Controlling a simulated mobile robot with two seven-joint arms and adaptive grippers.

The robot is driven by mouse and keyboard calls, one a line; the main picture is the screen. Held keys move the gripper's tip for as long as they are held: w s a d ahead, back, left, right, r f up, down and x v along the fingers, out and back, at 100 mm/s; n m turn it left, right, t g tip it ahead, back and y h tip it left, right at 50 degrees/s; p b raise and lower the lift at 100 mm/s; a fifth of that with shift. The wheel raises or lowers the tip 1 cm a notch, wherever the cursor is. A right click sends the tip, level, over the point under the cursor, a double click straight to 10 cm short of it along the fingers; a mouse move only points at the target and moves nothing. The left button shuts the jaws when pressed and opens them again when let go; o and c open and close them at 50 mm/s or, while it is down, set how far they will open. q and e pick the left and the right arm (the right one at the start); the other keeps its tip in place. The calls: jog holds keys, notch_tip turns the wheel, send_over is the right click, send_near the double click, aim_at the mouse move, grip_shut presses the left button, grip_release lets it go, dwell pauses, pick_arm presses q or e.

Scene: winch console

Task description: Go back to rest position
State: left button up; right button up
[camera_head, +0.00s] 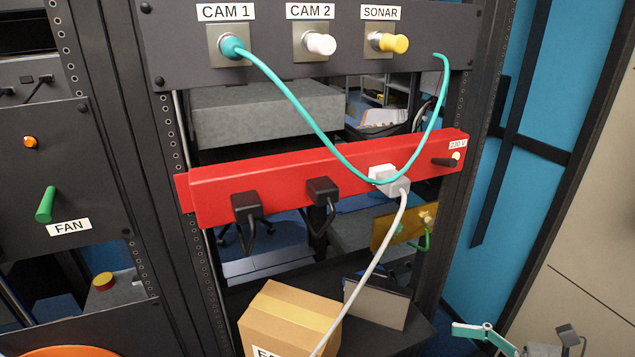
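My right gripper (512,337) shows only in part at the bottom right corner. Its two finger parts stand wide apart with nothing seen between them, clear of the rack and the cables. The rest of it is cut off by the picture edge. My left gripper is not in view. In front of me is a black rack panel (270,72) with sockets labelled CAM 1, CAM 2 and SONAR. A teal cable (300,108) is plugged into CAM 1. A white plug (319,44) sits in CAM 2 and a yellow plug (393,43) in SONAR.
A red power strip (285,178) crosses the rack, holding two black plugs (247,206) and a grey-white plug (390,182) with a hanging cord. A cardboard box (285,318) stands below. A FAN panel (45,175) with a green lever (46,204) is at left.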

jog(key=w+d+f+m+t+h, duration=0.15)
jog(key=m+t, duration=0.25)
jog(key=m, duration=0.5)
jog(key=w+f+m+t+h+p, duration=0.1)
jog(key=f+m+t+h, duration=0.2)
jog(key=m, duration=0.7)
jog(key=w+f+m+t+h, duration=0.2)
jog(key=m+t+h, duration=0.15)
jog(key=m, duration=0.55)
jog(key=s+a+f+m+g+h, duration=0.2)
jog(key=s+f+m, duration=0.3)
jog(key=f+m, duration=0.3)
jog(key=s+a+f+m+g+h+p, duration=0.1)
jog(key=s+a+f+m+g, duration=0.2)
jog(key=s+f+m, duration=0.3)
notch_tip(320, 180, down, 5)
jog(key=shift+r+m+g+h, duration=0.2)
jog(key=shift+m+g+h, duration=0.25)
jog(key=shift+m, duration=0.55)
